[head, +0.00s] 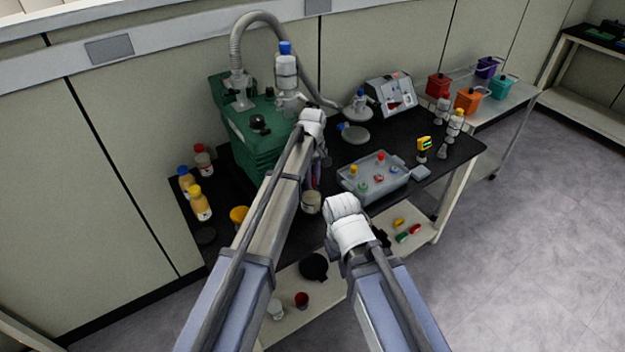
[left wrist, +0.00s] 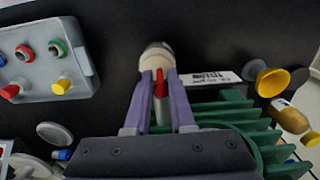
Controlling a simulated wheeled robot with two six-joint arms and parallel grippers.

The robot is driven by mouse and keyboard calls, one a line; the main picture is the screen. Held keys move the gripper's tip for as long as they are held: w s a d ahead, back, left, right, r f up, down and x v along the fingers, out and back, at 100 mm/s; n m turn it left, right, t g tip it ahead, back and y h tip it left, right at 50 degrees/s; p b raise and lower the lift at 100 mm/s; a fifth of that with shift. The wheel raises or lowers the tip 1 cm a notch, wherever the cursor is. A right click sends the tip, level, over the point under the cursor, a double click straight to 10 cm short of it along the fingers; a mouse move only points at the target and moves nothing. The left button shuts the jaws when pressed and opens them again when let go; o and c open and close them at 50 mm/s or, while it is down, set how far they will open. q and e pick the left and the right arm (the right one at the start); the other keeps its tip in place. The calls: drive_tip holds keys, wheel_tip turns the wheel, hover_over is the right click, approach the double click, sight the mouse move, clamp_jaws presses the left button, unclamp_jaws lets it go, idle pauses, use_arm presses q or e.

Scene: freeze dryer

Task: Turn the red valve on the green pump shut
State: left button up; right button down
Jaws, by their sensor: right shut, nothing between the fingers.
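The green pump (head: 258,140) stands on the black bench top at the back left, partly behind my left arm. Its green fins (left wrist: 235,125) show at lower right in the left wrist view. The red valve (left wrist: 160,85) is a narrow red piece between the two purple fingers of my left gripper (left wrist: 160,78). Whether the fingers touch it is unclear. In the head view my left gripper (head: 314,178) is largely hidden by its own wrist, beside the pump. My right gripper (head: 343,205) is lower, in front of the bench edge, shut and empty, its fingers mostly hidden.
A beige jar (head: 311,202) stands by the bench's front edge. A grey tray (head: 385,192) with coloured caps is to its right. Capped bottles (head: 200,203) stand left of the pump. A grey hose (head: 270,18) arches behind. A lower shelf (head: 345,295) holds small items.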

use_arm(q)
clamp_jaws()
